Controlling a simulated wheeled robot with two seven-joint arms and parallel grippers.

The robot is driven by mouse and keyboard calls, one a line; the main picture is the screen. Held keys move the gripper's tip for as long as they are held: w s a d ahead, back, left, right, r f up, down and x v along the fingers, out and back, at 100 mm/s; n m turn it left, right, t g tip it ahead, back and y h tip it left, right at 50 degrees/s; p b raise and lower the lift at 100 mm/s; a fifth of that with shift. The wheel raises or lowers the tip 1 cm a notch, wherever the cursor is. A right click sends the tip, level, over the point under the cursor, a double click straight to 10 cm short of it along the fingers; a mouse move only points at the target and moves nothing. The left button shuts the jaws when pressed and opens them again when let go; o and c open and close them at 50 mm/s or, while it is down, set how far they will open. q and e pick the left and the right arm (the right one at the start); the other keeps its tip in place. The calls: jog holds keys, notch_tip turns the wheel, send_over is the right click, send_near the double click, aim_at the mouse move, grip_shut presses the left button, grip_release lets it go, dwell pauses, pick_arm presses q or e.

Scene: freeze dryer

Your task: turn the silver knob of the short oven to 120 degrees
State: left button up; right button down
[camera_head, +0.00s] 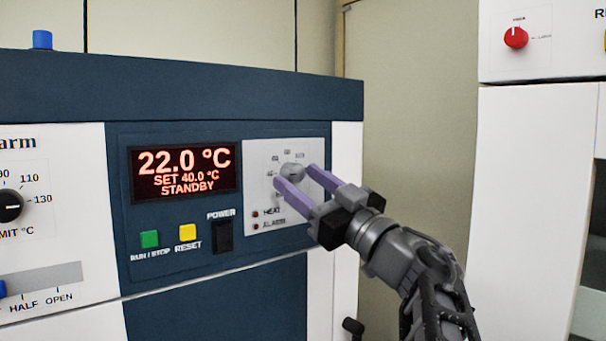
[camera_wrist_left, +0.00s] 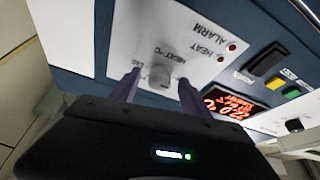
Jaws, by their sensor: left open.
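The silver knob (camera_head: 292,170) sits on a light grey panel on the short oven's (camera_head: 230,95) dark blue front. It also shows in the left wrist view (camera_wrist_left: 160,75). My left gripper (camera_head: 294,176) is open, with its two purple fingers pointing at the panel, one on each side of the knob. In the left wrist view a gap shows beside the knob; I cannot tell whether either finger touches it. The red display (camera_head: 185,171) reads 22.0 °C, SET 40.0 °C, STANDBY. The knob's pointer is too small to read. My right gripper is not in view.
A green button (camera_head: 149,239), a yellow button (camera_head: 187,232) and a black power switch (camera_head: 223,237) lie left of the knob panel. A black limit knob (camera_head: 10,206) is at far left. A white cabinet (camera_head: 530,190) with a red knob (camera_head: 516,38) stands to the right.

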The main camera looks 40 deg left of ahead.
pick_arm(q)
jog(key=shift+a, duration=0.1)
jog(key=shift+c, duration=0.4)
grip_shut()
